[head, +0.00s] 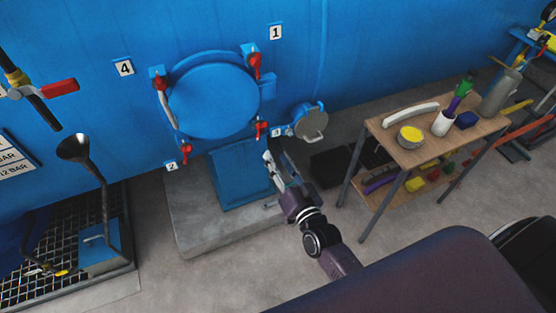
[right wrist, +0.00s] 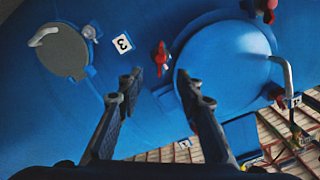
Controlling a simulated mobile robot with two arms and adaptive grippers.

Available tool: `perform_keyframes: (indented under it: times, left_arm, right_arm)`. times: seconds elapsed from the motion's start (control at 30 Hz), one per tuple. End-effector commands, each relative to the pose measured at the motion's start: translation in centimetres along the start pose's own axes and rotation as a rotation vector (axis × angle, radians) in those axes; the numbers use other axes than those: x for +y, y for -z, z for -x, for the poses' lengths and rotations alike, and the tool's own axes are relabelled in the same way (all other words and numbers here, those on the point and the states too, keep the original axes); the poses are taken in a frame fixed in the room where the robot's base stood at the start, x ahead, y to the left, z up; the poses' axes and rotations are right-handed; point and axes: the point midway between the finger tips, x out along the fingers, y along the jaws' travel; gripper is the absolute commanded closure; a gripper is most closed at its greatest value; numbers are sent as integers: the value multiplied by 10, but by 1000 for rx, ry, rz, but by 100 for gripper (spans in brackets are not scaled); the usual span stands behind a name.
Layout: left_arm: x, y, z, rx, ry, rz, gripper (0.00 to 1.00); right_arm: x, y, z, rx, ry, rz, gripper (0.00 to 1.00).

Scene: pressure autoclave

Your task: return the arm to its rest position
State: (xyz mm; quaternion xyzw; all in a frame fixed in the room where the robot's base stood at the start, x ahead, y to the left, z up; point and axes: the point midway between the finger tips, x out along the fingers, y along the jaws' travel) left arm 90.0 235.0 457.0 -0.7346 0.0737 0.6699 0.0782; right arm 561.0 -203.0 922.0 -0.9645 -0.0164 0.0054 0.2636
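My right arm reaches up from the bottom in the head view. The hatch (right wrist: 232,62) is beyond the right finger, and a small round grey cover (right wrist: 60,50) is at upper left. The fingers appear clear of both. My left arm and gripper are not in view.
Red clamp handles (head: 255,65) ring the hatch. The small port's grey cover (head: 312,124) sticks out near the gripper. A wooden-topped table (head: 400,155) with bowl and bottles stands at right. A concrete plinth (head: 195,228) is below; a black funnel (head: 74,148) stands left.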

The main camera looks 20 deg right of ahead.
Motion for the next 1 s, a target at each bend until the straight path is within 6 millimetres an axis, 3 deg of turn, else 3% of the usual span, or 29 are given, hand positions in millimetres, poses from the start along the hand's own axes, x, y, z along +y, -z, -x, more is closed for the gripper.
perform_keyframes:
  times: [0.47,0.57,0.67,0.77,0.87,1.0]
  left_arm:
    - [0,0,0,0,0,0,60]
    - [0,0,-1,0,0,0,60]
    - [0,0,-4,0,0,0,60]
    - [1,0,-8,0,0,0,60]
    - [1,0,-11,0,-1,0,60]
    - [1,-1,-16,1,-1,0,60]
  right_arm:
    - [0,-1,0,-1,0,0,67]
    - [5,-12,2,-24,-8,10,67]
    - [22,-48,10,-100,-34,42,67]
    - [49,-105,30,-226,-74,98,67]
    - [82,-169,61,-378,-115,165,67]
    - [125,-250,118,-593,-164,254,67]
